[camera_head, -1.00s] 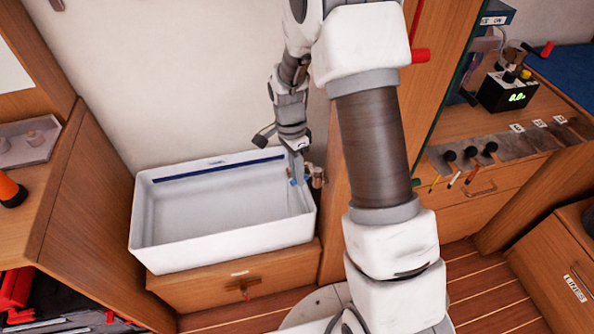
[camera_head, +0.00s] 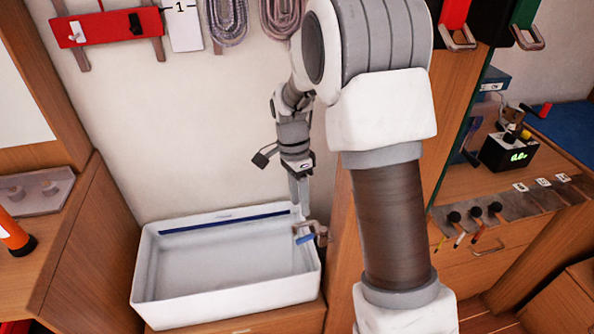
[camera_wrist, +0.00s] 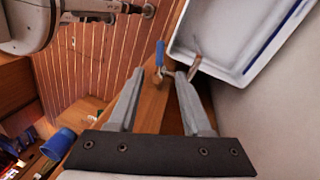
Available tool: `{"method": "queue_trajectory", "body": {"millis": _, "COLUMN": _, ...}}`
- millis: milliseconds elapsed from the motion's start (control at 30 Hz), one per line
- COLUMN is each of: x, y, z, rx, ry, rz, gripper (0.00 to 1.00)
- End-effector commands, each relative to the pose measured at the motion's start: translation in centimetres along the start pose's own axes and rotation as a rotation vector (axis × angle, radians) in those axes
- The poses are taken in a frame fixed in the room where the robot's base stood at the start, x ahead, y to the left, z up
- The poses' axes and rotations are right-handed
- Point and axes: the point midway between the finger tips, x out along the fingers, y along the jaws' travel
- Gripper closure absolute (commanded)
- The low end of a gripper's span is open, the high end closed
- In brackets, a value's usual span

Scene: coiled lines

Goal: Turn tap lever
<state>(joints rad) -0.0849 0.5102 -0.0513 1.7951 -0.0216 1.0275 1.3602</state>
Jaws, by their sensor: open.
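The tap (camera_head: 319,229) is a copper-brown fitting at the right end of the white basin. Its blue lever (camera_head: 305,239) sticks out to the left, just inside the basin's right end. My gripper (camera_head: 302,208) points down just above the tap, apart from the lever as far as I can tell. In the wrist view the fingers (camera_wrist: 160,78) are open and empty. The blue lever (camera_wrist: 160,54) shows beyond the fingertips, between them in the picture. The spout (camera_wrist: 195,66) shows near the right fingertip. Exact distance is hard to tell.
The white basin (camera_head: 140,285) looks empty. A wooden partition (camera_head: 338,240) stands close on the tap's right. Coiled lines (camera_head: 227,20) and a red rack (camera_head: 108,27) hang on the wall above. A blue cup-like object (camera_wrist: 58,143) shows in the wrist view.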

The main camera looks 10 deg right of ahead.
Motion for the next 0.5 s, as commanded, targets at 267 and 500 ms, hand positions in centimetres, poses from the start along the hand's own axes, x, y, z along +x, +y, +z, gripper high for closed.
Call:
{"method": "queue_trajectory", "body": {"millis": 267, "x": -5.7, "y": 0.0, "z": 0.0, "rx": -0.001, "ry": 0.0, "rz": -0.002, "gripper": 0.51}}
{"method": "queue_trajectory", "body": {"millis": 500, "x": -7.3, "y": 0.0, "z": 0.0, "rx": -0.001, "ry": 0.0, "rz": -0.001, "gripper": 0.51}}
